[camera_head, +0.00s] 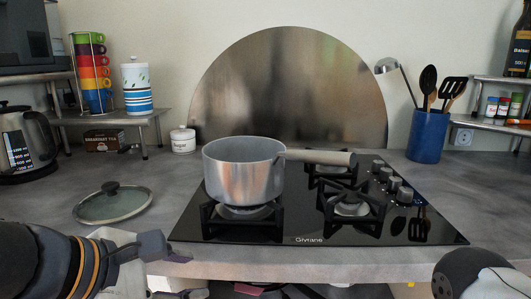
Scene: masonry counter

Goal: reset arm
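My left gripper (184,274) shows at the bottom left, in front of the counter's front edge. Its two grey fingers are spread apart with nothing seen between them. Part of my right arm (470,273) shows in the bottom right corner; its gripper is outside the view. A grey saucepan (243,175) stands on the front left burner of the black gas hob (305,232), its handle pointing right. A glass lid (113,203) with a dark knob lies on the counter left of the hob, beyond my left gripper and apart from it.
A kettle (26,145) stands at the far left. A low shelf (120,118) holds stacked coloured cups (91,72) and a striped canister (137,87). A blue utensil pot (428,136) and a spice shelf (490,120) are at the right. The counter around the lid is clear.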

